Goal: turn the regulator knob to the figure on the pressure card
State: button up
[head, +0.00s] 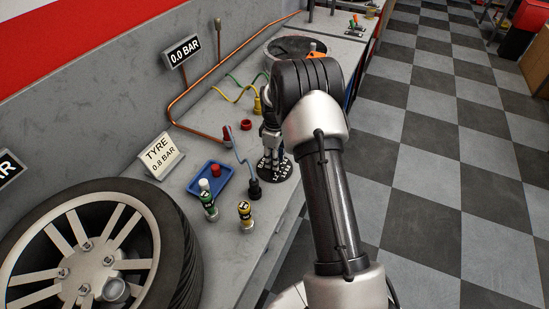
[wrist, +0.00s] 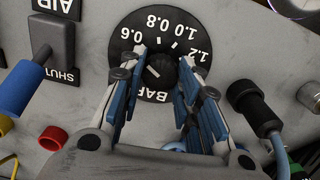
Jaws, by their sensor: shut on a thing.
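The pressure card (head: 161,155) stands on the bench in the head view and reads TYRE 0.8 BAR. The regulator dial (wrist: 123,54) is a black disc marked 0.6, 0.8, 1.0, 1.2 and BAR; part of it also shows in the head view (head: 274,177). The black regulator knob (wrist: 158,75) is at its middle. The knob's white mark points left, short of the 0.6 figure. My gripper (wrist: 164,66) has its fingers on either side of the knob and is shut on it. In the head view my gripper (head: 271,142) reaches down over the dial.
A display (head: 184,52) reads 0.0 BAR. A lever valve (wrist: 52,42) marked SHUT is left of the dial, and a black coupling (wrist: 258,112) is at right.

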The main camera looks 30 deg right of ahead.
jog(key=shift+c, duration=0.9)
jog(key=shift+m, duration=0.3)
jog(key=m+p, duration=0.1)
jog(key=m, duration=0.2)
jog(key=shift+m+p, duration=0.55)
jog(key=shift+m, duration=1.75)
jog(key=o, duration=1.1)
jog(key=shift+c, duration=0.2)
